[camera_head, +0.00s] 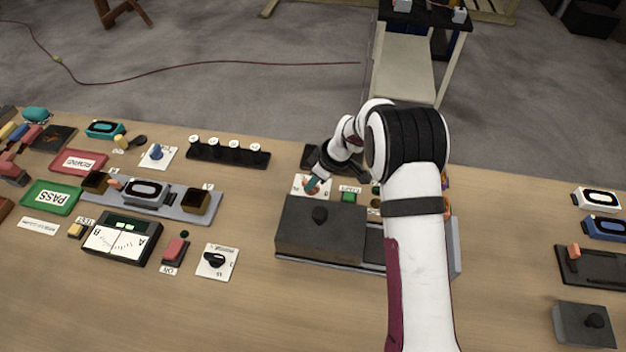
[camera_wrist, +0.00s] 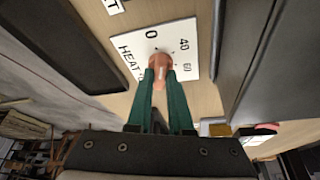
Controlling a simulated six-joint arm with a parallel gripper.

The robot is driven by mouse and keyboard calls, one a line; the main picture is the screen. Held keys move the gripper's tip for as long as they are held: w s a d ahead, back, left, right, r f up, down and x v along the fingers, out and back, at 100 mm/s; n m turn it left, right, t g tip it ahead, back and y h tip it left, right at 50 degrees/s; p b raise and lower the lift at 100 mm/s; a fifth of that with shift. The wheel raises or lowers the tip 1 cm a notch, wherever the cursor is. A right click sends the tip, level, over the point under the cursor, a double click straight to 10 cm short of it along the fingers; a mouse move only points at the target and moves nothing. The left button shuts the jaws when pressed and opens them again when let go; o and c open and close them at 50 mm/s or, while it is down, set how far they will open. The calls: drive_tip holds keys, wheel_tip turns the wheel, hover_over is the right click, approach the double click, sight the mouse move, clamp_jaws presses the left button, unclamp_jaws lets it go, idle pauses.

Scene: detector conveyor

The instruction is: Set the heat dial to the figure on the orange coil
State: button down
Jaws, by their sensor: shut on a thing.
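The heat dial is a copper-coloured knob (camera_wrist: 160,62) on a white plate (camera_wrist: 133,36) marked HEAT, with 0, 40 and 60 readable in the wrist view. My gripper (camera_wrist: 160,75) has its two green fingers closed on either side of the knob. In the head view my gripper (camera_head: 311,184) reaches down to the white dial plate (camera_head: 325,182), behind the dark grey box. The knob's pointer direction is not clear. No orange coil shows plainly; a small orange patch (camera_head: 446,183) peeks out beside my arm, and no figure is readable on it.
The dark grey box (camera_head: 300,235) with a black knob stands just in front of the dial. A green button (camera_head: 348,197) is close on its right. A black rack (camera_head: 228,153) with white-topped pegs lies to the left. My arm hides part of the bench to the right.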

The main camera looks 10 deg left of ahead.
drive_tip(key=m+t, duration=0.1)
drive_tip(key=m, duration=0.3)
drive_tip(key=shift+s+a+h, duration=0.1)
drive_tip(key=shift+h, duration=0.3)
drive_tip(key=shift+m+t+h, duration=0.5)
drive_tip(key=shift+m+t, duration=0.2)
drive_tip(key=shift+m, duration=1.3)
drive_tip(key=c, duration=0.8)
unclamp_jaws()
drive_tip(key=v, duration=1.5)
drive_tip(key=shift+s+a+r, duration=0.1)
drive_tip(key=shift+s+r, duration=0.05)
drive_tip(key=shift+r, duration=0.25)
